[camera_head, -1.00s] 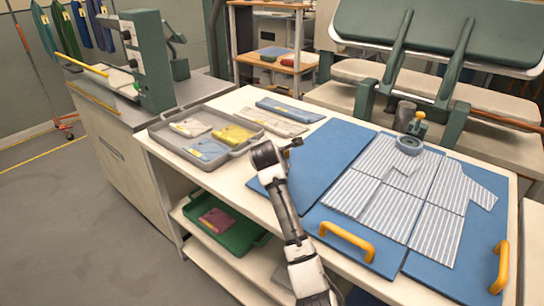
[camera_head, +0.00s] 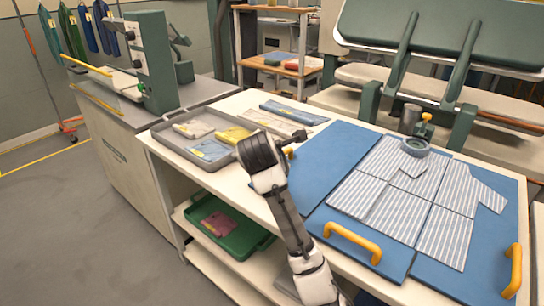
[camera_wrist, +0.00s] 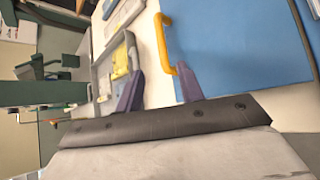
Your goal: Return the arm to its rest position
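My arm rises from the bottom of the head view, over the front edge of the worktable, with its dark wrist (camera_head: 258,152) in front of the blue folding board's left panel. My gripper shows in the wrist view (camera_wrist: 160,90). Its two purple-grey fingers stand apart with nothing held between them. In the head view the wrist mostly hides the fingers. A yellow handle (camera_wrist: 163,42) of the board shows beyond the fingers in the wrist view. A striped shirt (camera_head: 405,195) lies spread on the board (camera_head: 322,158).
A grey tray (camera_head: 165,143) with folded garments stands left of the arm, with more folded garments (camera_head: 292,112) behind it. A green bin (camera_head: 255,241) sits on the lower shelf. A press stands behind.

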